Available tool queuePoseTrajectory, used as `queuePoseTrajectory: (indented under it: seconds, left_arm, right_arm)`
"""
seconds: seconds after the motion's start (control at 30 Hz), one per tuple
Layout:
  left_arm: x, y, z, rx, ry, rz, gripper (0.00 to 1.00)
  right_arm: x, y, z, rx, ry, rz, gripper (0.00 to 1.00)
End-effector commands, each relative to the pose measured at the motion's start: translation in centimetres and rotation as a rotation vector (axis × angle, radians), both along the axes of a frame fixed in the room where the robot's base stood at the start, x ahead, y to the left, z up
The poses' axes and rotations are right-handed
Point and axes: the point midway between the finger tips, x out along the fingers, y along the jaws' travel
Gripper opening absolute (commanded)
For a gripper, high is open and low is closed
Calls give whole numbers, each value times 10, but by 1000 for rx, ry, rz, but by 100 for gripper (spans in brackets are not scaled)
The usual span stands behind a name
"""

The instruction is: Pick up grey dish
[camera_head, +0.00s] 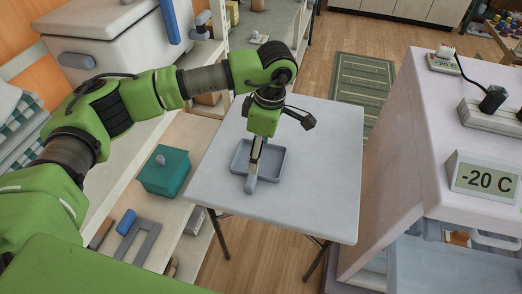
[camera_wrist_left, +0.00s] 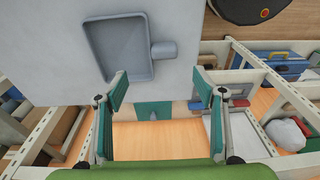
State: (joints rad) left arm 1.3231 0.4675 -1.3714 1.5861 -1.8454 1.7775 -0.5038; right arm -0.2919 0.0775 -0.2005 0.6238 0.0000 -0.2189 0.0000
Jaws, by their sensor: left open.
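The grey dish (camera_head: 273,162) is a shallow square tray with a short rounded handle (camera_head: 251,186), lying on a pale grey folding table (camera_head: 320,200). It looks empty. My left gripper (camera_head: 256,158) hangs over the dish in the head view and hides part of it. In the left wrist view the dish (camera_wrist_left: 120,50) lies beyond the fingertips, with its handle (camera_wrist_left: 164,49) pointing right. The left gripper (camera_wrist_left: 158,75) is open with nothing between its fingers, and its fingers are apart from the dish. My right gripper is in neither view.
A freezer-like white unit with a "-20 C" display (camera_head: 484,180) stands right of the table. Shelves at left hold a teal box (camera_head: 164,173) and a grey frame (camera_head: 138,243). A green mat (camera_head: 358,85) lies behind. The table's right part is clear.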

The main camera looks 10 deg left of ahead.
Motion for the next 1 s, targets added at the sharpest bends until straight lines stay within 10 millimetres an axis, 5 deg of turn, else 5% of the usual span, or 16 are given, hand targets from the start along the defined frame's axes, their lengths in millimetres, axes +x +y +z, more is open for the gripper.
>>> queuePoseTrajectory:
  seconds: [0.37,1.0]
  left_arm:
    - [0,15,-56,24,-7,-5,63]
    - [-6,25,-128,19,-9,-4,63]
  right_arm:
    - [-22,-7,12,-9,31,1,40]
    - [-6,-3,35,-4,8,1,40]
